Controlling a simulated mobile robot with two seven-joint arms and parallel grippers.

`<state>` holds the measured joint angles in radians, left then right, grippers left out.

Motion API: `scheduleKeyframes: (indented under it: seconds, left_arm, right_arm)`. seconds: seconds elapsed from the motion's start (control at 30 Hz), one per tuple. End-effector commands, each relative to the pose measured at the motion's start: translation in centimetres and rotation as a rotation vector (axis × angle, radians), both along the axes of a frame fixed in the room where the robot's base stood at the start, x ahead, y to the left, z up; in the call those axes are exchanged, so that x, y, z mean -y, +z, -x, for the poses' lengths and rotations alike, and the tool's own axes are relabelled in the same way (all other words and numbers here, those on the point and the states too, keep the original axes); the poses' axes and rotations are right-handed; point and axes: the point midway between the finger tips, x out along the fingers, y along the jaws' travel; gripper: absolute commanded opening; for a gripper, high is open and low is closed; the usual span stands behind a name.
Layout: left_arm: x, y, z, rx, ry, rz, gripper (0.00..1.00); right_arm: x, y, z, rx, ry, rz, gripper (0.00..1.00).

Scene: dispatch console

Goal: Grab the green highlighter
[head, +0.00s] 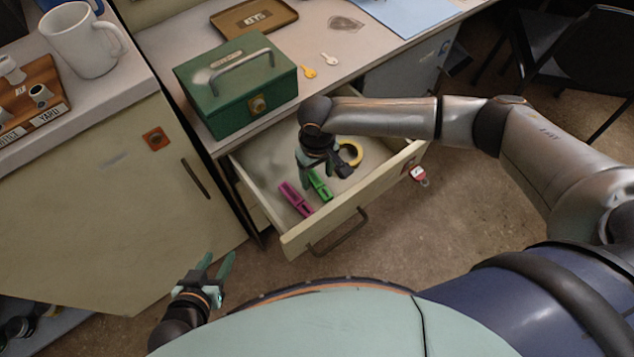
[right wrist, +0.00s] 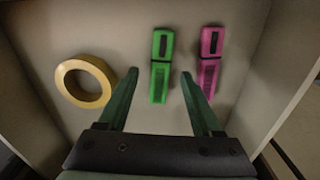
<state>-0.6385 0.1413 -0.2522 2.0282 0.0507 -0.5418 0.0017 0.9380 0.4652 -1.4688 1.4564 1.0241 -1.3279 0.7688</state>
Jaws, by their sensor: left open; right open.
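The green highlighter (head: 319,186) lies in the open drawer (head: 272,163), beside a pink highlighter (head: 296,199). In the right wrist view, the green highlighter (right wrist: 161,65) lies ahead of and between the open fingers of my right gripper (right wrist: 160,82), with nothing held. The pink highlighter (right wrist: 208,62) lies to its right, past the tip of the right finger. In the head view, my right gripper (head: 318,172) is over the drawer and partly hides the green highlighter. My left gripper (head: 217,268) is open and empty, low in front of the cabinet.
A yellow tape roll (right wrist: 84,82) lies in the drawer, left of the green highlighter in the wrist view. The drawer walls surround these things closely.

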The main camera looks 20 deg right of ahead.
Motion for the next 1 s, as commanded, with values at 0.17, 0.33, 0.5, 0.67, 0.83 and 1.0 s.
scheduleKeyframes:
  seconds: [0.17, 0.33, 0.5, 0.67, 0.83, 1.0]
  left_arm:
    - [-0.21, 0.01, -0.22, 0.010, 0.002, -0.002, 0.47]
    - [-0.27, 0.01, -0.16, 0.008, 0.002, -0.004, 0.47]
    - [-0.30, -0.03, -0.12, 0.006, 0.001, -0.005, 0.47]
    - [-0.32, -0.14, -0.07, 0.003, 0.002, -0.005, 0.47]
    - [-0.33, -0.23, -0.03, 0.002, 0.003, -0.006, 0.47]
    - [-0.33, -0.26, 0.00, 0.001, 0.002, -0.005, 0.47]
  right_arm:
    - [-0.03, -1.36, 0.00, 0.000, 0.000, 0.000, 0.66]
    - [-0.02, -1.32, 0.01, 0.000, 0.000, 0.000, 0.66]
    - [-0.02, -1.30, 0.01, 0.000, 0.000, 0.000, 0.51]
    - [-0.01, -1.30, 0.00, 0.000, 0.000, 0.000, 0.33]
    - [0.00, -1.29, 0.00, 0.000, 0.000, 0.000, 0.13]
    - [0.01, -1.29, 0.00, 0.000, 0.000, 0.000, 0.00]
